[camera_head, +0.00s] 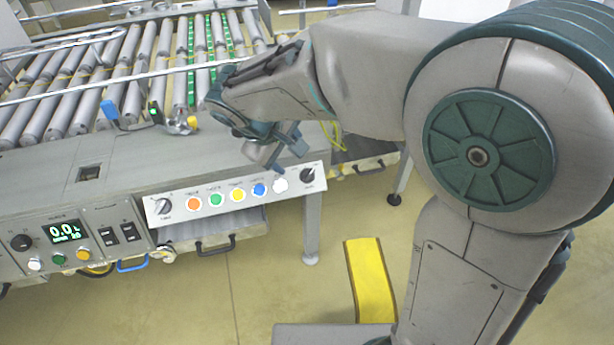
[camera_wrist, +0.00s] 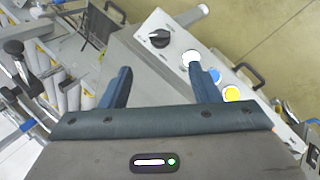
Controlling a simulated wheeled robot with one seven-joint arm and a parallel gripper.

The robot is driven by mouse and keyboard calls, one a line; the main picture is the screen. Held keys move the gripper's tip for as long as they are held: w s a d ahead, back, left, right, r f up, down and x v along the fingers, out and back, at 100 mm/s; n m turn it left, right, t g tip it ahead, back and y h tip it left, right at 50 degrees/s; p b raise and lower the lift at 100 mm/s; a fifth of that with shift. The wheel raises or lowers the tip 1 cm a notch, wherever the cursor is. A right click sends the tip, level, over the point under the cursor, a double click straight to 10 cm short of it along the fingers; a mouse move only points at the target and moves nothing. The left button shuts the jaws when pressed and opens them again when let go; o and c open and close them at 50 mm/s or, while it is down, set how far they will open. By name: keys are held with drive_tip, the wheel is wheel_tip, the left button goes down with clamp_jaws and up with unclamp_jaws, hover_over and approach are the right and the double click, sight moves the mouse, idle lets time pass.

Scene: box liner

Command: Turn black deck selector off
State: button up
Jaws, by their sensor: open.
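A long white control panel (camera_head: 238,192) carries a black rotary selector (camera_head: 307,175) at its right end and another black rotary selector (camera_head: 163,206) at its left end. The labels are too small to read, so I cannot tell which is the deck selector. My gripper (camera_head: 284,150) is open and empty, above and near the right-end selector. In the wrist view that selector (camera_wrist: 160,38) shows beyond and between my open fingertips (camera_wrist: 161,68), apart from them. The pointer position of either selector is not clear.
Between the selectors sit orange (camera_head: 193,204), green (camera_head: 216,199), yellow (camera_head: 237,195), blue (camera_head: 259,189) and white (camera_head: 280,184) buttons. A second panel with a lit display (camera_head: 66,232) and another black knob (camera_head: 21,242) stands at left. The roller conveyor (camera_head: 130,70) lies behind.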

sight(307, 174)
drive_tip(key=b+x, duration=0.4)
drive_tip(key=x, duration=0.9)
